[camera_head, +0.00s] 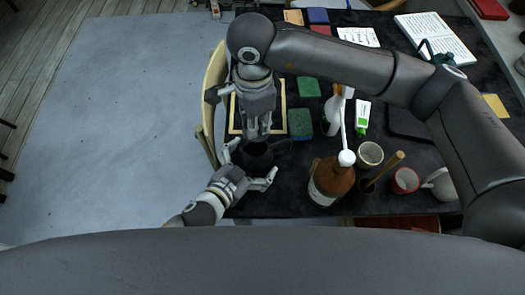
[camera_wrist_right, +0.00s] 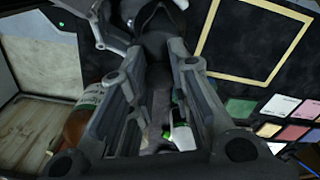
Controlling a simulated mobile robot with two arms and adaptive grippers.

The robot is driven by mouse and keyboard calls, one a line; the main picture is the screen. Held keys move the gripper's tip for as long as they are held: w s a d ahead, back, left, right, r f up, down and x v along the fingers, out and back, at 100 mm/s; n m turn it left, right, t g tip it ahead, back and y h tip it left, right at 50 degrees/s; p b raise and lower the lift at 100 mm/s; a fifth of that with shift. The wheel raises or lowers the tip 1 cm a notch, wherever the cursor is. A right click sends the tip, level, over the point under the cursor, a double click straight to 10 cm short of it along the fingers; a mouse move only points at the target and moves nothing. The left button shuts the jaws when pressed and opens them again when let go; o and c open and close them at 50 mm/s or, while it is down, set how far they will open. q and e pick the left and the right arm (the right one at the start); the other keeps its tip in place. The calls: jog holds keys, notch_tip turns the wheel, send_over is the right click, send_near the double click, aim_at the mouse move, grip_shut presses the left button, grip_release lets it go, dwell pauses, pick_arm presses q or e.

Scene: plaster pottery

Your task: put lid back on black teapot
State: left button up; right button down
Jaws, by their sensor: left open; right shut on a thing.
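The black teapot (camera_head: 256,158) stands near the left edge of the dark table, with its handle or spout pointing right. My left gripper (camera_head: 251,164) is open, with one finger on each side of the teapot body. I cannot tell whether the fingers touch it. My right gripper (camera_head: 258,134) points down directly over the teapot's top and is shut on what seems to be the black lid. In the right wrist view the right gripper (camera_wrist_right: 160,62) has dark round pottery (camera_wrist_right: 155,18) at its tips. Lid and teapot blend there, so any gap between them is hidden.
A brown bottle (camera_head: 330,180) stands right of the teapot, with cups and a white mug (camera_head: 440,183) beyond. A wooden frame (camera_head: 234,115) lies behind, near green blocks (camera_head: 301,123). A chair (camera_head: 213,100) stands at the table's left edge. Open floor lies left.

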pick_arm(q)
jog(key=shift+c, duration=0.2)
jog(key=c, duration=1.4)
jog(key=shift+c, duration=0.3)
pick_arm(e)
jog(key=shift+f, duration=2.5)
jog(key=shift+f, duration=0.1)
jog(key=shift+f, duration=0.8)
jog(key=shift+f, duration=0.7)
jog(key=c, duration=1.3)
grip_release()
jog(key=shift+o, duration=0.2)
